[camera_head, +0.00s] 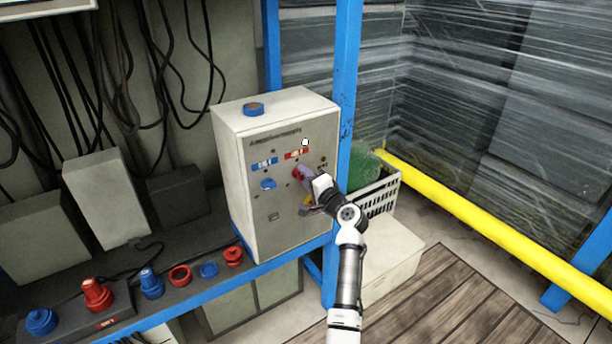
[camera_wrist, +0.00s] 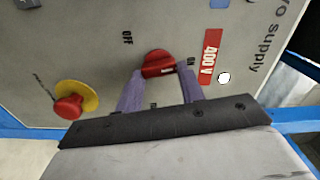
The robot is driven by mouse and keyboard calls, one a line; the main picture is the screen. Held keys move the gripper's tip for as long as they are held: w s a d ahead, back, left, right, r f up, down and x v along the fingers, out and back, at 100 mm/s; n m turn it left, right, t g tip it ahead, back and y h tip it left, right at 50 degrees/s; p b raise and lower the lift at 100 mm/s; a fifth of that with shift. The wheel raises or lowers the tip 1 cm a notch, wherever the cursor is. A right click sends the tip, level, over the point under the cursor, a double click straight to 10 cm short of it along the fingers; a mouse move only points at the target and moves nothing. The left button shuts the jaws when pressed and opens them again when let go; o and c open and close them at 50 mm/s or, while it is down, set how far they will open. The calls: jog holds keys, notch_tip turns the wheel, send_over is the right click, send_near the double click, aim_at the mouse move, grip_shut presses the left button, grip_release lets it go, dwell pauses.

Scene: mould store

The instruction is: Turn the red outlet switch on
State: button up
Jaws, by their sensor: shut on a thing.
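The red outlet switch (camera_wrist: 157,62) is a round red knob on the front of the grey supply box (camera_head: 243,190). In the wrist view, OFF is printed to its upper left and ON just to its right. A pale mark shows on the knob's right side, nearer ON; its exact setting is hard to read. My gripper (camera_wrist: 160,80) is shut on the knob, with one purple finger on each side. In the head view, my gripper (camera_head: 309,180) is at the box front and partly covers the red switch (camera_head: 297,173).
A blue switch (camera_head: 268,184) is left of the red one. A red button on a yellow disc (camera_wrist: 72,102) is close to my gripper. A blue post (camera_head: 346,90) and a crate (camera_head: 378,197) stand right of the box. Plugs and sockets (camera_head: 97,294) lie on the shelf.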

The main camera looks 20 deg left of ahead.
jog(key=shift+f+m+p, duration=0.1)
jog(key=shift+m+p, duration=0.25)
jog(key=shift+m, duration=0.75)
jog(key=o, duration=1)
jog(key=b+v, duration=0.3)
jog(key=v, duration=1.1)
jog(key=shift+b, duration=0.3)
